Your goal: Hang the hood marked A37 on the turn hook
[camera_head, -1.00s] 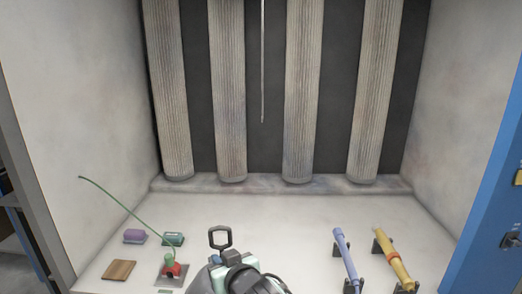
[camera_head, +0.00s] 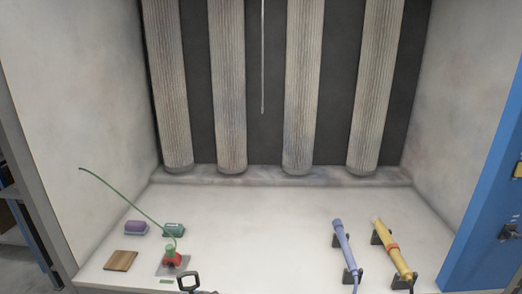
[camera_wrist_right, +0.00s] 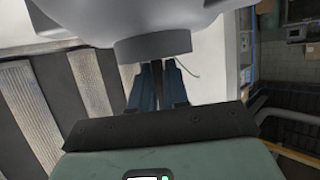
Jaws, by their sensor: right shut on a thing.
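My right gripper (camera_wrist_right: 157,88) shows in the right wrist view, its blue fingers close together at the underside of a large pale grey rounded body (camera_wrist_right: 75,12) with a darker grey collar (camera_wrist_right: 152,46). This looks like a hood; no A37 marking is readable, and the fingertips are hidden at the collar. In the head view a dark ring (camera_head: 188,282) shows at the bottom edge; what it belongs to is mostly cut off. A thin pale rod (camera_head: 262,65) hangs before the dark back wall; its top is out of view, and I cannot tell whether it is the turn hook. My left gripper is not in view.
Ribbed columns (camera_head: 300,90) line the back of the white bay. A blue tool (camera_head: 345,246) and a yellow tool (camera_head: 392,248) rest on black stands at right. A red-and-green device (camera_head: 172,259) with a long green wire, a wooden block (camera_head: 120,261) and small blocks stand left. The middle floor is clear.

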